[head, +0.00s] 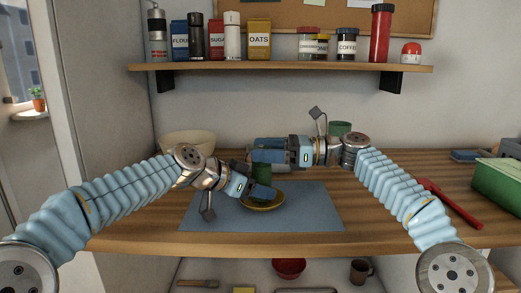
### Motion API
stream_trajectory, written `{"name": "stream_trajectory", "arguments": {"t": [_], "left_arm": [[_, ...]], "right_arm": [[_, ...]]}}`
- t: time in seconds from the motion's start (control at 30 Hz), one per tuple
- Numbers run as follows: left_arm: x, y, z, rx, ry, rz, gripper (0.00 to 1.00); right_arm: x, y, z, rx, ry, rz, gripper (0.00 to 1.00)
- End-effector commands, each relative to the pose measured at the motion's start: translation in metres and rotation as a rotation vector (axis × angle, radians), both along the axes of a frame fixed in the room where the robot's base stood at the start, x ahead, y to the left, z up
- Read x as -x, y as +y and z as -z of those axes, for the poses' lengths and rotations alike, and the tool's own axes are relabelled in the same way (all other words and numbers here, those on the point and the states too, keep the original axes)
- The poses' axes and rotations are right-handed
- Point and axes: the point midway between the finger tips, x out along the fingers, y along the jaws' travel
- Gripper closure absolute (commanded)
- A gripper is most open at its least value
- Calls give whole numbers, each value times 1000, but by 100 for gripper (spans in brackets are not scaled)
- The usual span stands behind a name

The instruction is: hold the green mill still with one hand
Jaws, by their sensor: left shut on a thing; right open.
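The green mill (261,171) stands upright over the blue mat, just behind a yellow plate; its upper part is hidden by my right gripper. My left gripper (262,188) comes in from the left and is shut on the mill's lower body. My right gripper (267,150) comes in from the right at the height of the mill's top. Its jaws are open, one finger above the other in the picture. I cannot tell whether they touch the mill.
The yellow plate (262,206) lies on the blue mat (310,215). A cream bowl (188,139) and a green container (340,127) stand behind my arms. A red tool (452,205) and a green box (500,185) are at right. A loaded shelf (280,67) hangs above.

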Motion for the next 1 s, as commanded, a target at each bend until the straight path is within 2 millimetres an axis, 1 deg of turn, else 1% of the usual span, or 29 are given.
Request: {"name": "stream_trajectory", "arguments": {"t": [0.03,0.13,0.4,0.73,0.77,1.0], "left_arm": [[0,0,1,-1,1,0,71],[0,0,1,-1,1,0,71],[0,0,1,-1,1,0,71],[0,0,1,0,1,0,71],[0,0,1,0,1,0,71],[0,0,1,0,1,0,71]], "right_arm": [[0,5,0,0,-1,0,23],[-1,10,0,1,-1,0,23],[-1,12,0,1,-1,1,23],[-1,11,0,0,-1,1,74],[-1,11,0,0,-1,1,75],[0,12,-1,-2,-1,25,76]]}}
